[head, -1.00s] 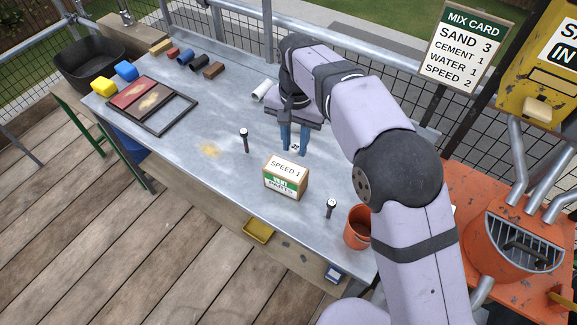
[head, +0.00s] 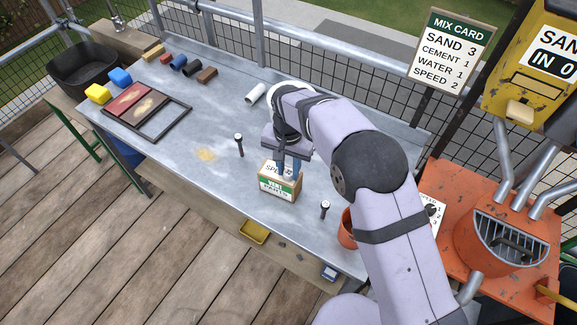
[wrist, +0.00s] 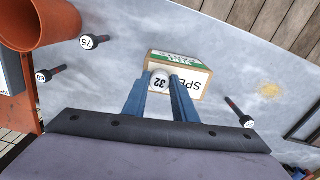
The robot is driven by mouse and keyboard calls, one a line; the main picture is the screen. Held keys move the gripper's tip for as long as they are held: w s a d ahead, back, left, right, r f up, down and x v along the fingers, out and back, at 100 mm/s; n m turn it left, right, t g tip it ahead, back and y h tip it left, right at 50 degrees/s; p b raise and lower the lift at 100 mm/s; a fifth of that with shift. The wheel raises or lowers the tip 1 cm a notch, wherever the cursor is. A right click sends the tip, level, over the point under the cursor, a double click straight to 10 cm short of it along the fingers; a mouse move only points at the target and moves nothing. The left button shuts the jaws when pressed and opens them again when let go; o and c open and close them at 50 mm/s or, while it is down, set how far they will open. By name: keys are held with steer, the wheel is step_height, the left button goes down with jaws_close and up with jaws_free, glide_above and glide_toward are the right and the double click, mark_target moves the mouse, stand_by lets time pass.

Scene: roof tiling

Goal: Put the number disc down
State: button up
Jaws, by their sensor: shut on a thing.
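My gripper (wrist: 161,88) is shut on a white number disc (wrist: 160,80), which reads 32 and sits between the two blue fingertips in the wrist view. In the head view my gripper (head: 289,168) is over the back of the small card box (head: 279,190) on the metal bench. The box, marked SPEED and PARTS, also shows in the wrist view (wrist: 190,82), just beyond the fingertips. I cannot tell whether the disc touches it. The disc cannot be made out in the head view.
An orange bucket (head: 347,230) is at the bench's right. A black frame (head: 150,125) and coloured blocks lie at left. The orange mixer (head: 510,240) and mix card (head: 450,50) are beyond.

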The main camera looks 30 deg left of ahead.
mark_target(288, 172)
steer(key=shift+f, duration=0.1)
steer(key=shift+f, duration=0.15)
steer(key=o, duration=1)
step_height(288, 172, up, 12)
steer(key=b, duration=0.2)
steer(key=shift+r+b, duration=0.25)
steer(key=shift+b, duration=0.15)
